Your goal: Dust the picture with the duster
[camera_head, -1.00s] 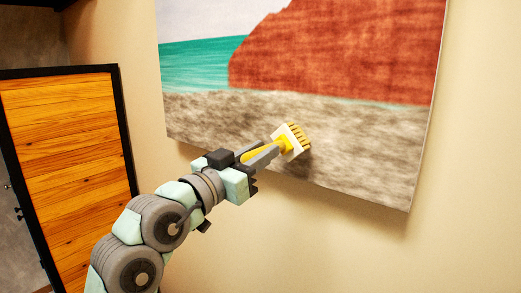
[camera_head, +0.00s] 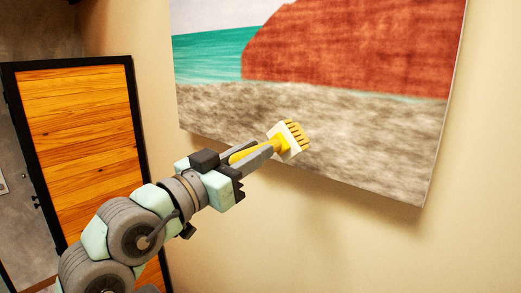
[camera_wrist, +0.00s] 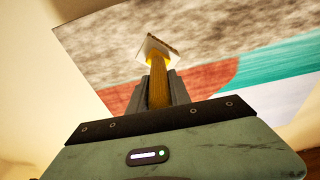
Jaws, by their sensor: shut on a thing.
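The duster (camera_head: 291,139) has a yellow handle, a pale block head and yellow bristles. My gripper (camera_head: 262,152) is shut on its handle. In the wrist view the duster (camera_wrist: 158,75) points away from my gripper (camera_wrist: 158,90), its head over the grey part of the picture. The picture (camera_head: 340,130) hangs on the wall and shows a red rock, a teal sea and a grey, mottled shore. It also shows in the wrist view (camera_wrist: 215,35). The duster head is in front of the picture's lower grey area. I cannot tell whether the bristles touch it.
A wooden panel door with a black frame (camera_head: 80,140) stands at the left. The bare beige wall (camera_head: 360,245) is clear below the picture. A grey wall (camera_head: 20,150) shows at the far left.

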